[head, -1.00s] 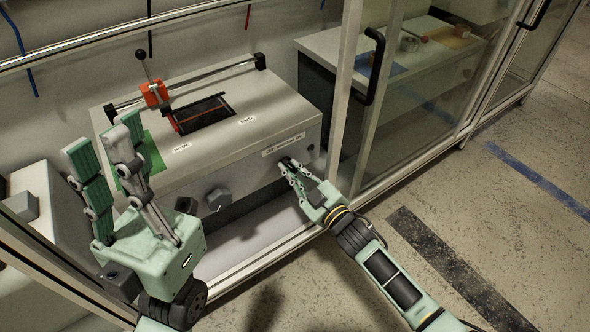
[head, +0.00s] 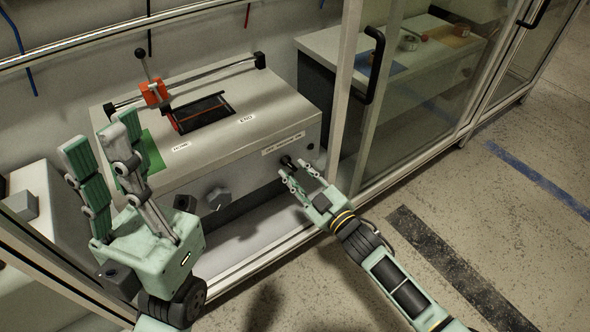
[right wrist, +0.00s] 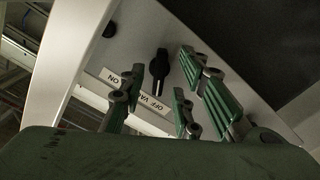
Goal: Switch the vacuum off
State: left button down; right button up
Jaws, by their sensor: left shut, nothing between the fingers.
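The vacuum switch is a black knob (head: 287,161) on the front face of the grey box, under a white label (head: 283,144). My left gripper (head: 100,137) is shut and empty, pointing up, in front of the box's left end.
The grey box (head: 240,135) carries a rail, an orange carriage (head: 155,93) with a black-knobbed lever, and HOME and END labels. A grey knob (head: 218,198) is on its front face. A glass door with a black handle (head: 374,65) stands right of the box.

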jog(key=v, duration=1)
jog(key=shift+r, duration=0.1)
